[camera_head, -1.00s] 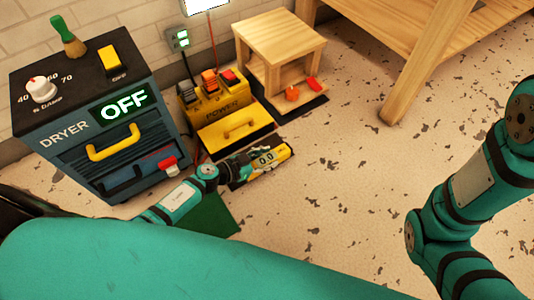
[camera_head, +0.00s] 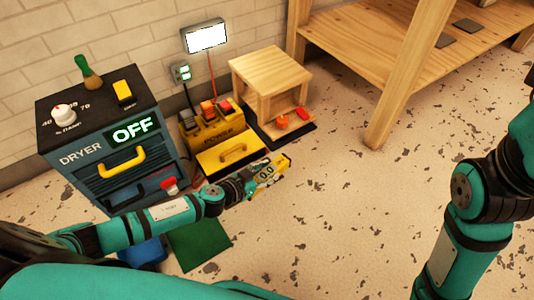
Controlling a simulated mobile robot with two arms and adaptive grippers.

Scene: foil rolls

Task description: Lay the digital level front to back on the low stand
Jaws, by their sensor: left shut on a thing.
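The digital level (camera_head: 268,173) is yellow and dark with a lit display that seems to read 0.0. My left gripper (camera_head: 250,183) is shut on it, and the fingers cover its near left part. The level points up and right in the head view, in front of the yellow power box. The low stand (camera_head: 271,63) is a small light wooden table by the back wall, behind and above the level in the picture. Its top is bare. My right arm comes in at the right edge, but its gripper is out of view.
The yellow power box (camera_head: 216,144) stands left of the stand. A dryer cabinet (camera_head: 98,140) reads OFF at left. A large wooden bench (camera_head: 395,45) stands at right. A green mat (camera_head: 200,245) lies on the floor. The floor at right is clear.

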